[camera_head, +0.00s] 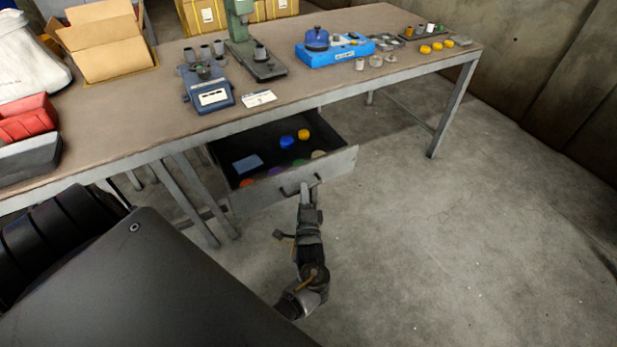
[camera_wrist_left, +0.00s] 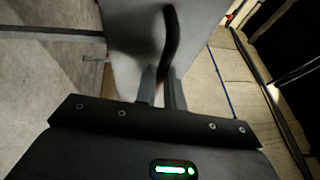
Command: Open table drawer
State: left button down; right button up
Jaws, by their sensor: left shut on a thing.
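The table drawer (camera_head: 322,168) stands pulled out from under the long table (camera_head: 130,122). Inside it lie a blue-grey flat piece, a blue round piece, a yellow round piece and other small coloured pieces. My left gripper (camera_head: 303,187) is at the drawer's front panel, shut on the dark curved drawer handle (camera_head: 285,192). In the left wrist view the fingers (camera_wrist_left: 163,75) close at the lower end of the handle (camera_wrist_left: 171,40), against the grey drawer front (camera_wrist_left: 135,30). My right gripper is not in view.
On the table are a green press (camera_head: 242,35), a blue scale (camera_head: 207,88), a blue device (camera_head: 335,50), a cardboard box (camera_head: 103,45) and red and grey bins (camera_head: 28,120). Table legs (camera_head: 452,110) stand at both sides of the drawer. The floor at right is clear.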

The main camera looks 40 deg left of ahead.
pick_arm(q)
jog(key=shift+d, duration=0.2)
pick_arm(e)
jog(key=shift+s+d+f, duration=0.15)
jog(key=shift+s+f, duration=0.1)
pick_arm(q)
jog(key=c, duration=1.5)
grip_release()
jog(key=shift+s, duration=0.1)
